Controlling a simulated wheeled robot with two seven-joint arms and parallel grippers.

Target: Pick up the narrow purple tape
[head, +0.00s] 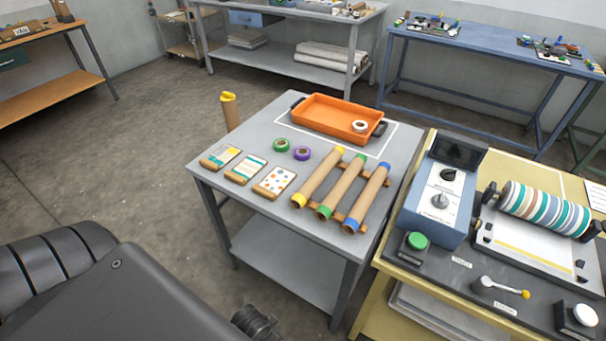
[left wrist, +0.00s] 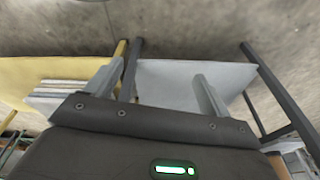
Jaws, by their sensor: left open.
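The narrow purple tape (head: 302,153) is a small ring lying flat on the grey table (head: 240,192), just right of a green tape roll (head: 281,145). The two rolls sit close together, between the orange tray and the pattern cards. My left gripper (left wrist: 154,88) shows in the left wrist view with its two fingers wide apart and nothing between them. Behind the fingers is a pale grey surface, and no tape shows in that view. In the head view I cannot make out its fingertips. My right gripper is not in view.
An orange tray (head: 326,114) holding a white roll (head: 360,126) stands behind the tapes. Three pattern cards (head: 246,168) and a rack of three cardboard tubes (head: 318,182) lie in front. A tall tube (head: 230,112) stands behind the table's left edge. The press bench (head: 455,270) is at right.

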